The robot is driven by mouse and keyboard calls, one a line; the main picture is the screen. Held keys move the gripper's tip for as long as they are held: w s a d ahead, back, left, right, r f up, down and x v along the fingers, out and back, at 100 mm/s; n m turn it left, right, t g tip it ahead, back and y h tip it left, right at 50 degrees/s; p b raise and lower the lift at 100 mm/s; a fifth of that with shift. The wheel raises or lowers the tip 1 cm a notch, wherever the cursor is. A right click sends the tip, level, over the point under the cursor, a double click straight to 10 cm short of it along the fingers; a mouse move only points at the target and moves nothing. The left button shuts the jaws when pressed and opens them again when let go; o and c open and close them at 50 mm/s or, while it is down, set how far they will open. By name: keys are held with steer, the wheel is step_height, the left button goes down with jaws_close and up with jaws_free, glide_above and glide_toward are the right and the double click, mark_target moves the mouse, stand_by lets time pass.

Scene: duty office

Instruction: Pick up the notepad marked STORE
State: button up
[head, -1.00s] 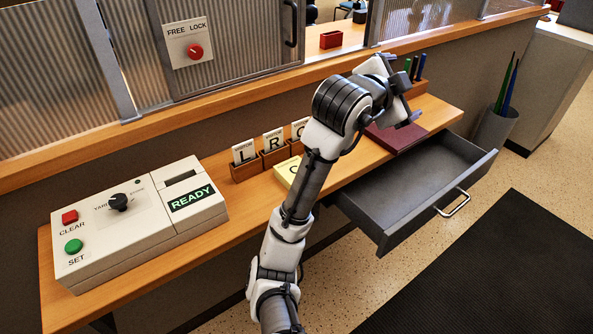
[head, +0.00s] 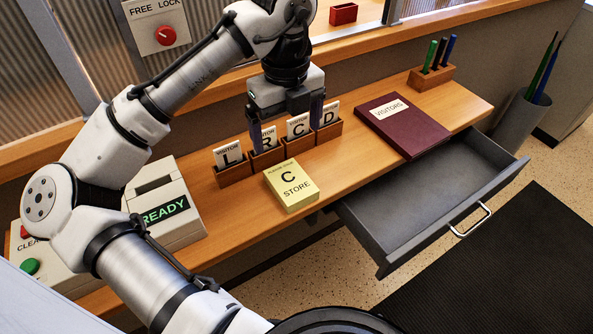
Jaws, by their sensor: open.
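The yellow notepad (head: 291,186), marked C and STORE, lies flat on the wooden counter near its front edge. My gripper (head: 287,128) points down above and behind the notepad, in front of the row of card holders. Its two dark fingers are apart with nothing seen between them. It does not touch the notepad in this view. The notepad's top face is fully visible.
Several wooden holders (head: 234,175) with visitor cards L, R, C and D stand behind the notepad. A maroon visitors book (head: 407,124) lies to the right. An open grey drawer (head: 374,230) juts out below the counter. A READY box (head: 165,211) stands left.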

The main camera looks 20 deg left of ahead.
glide_above(290, 180)
steer(key=f, duration=0.4)
steer(key=f+p, duration=0.1)
steer(key=f, duration=0.2)
steer(key=shift+w+a+f, duration=0.15)
steer(key=shift+a+f, duration=0.05)
steer(key=shift+f, duration=0.2)
steer(key=shift+d+f+p, duration=0.15)
steer(key=shift+f+p, duration=0.25)
steer(key=shift+f, duration=0.95)
steer(key=shift+d+f+p, duration=0.1)
steer(key=shift+f+p, duration=0.25)
steer(key=shift+f, duration=1)
steer(key=c, duration=1.2)
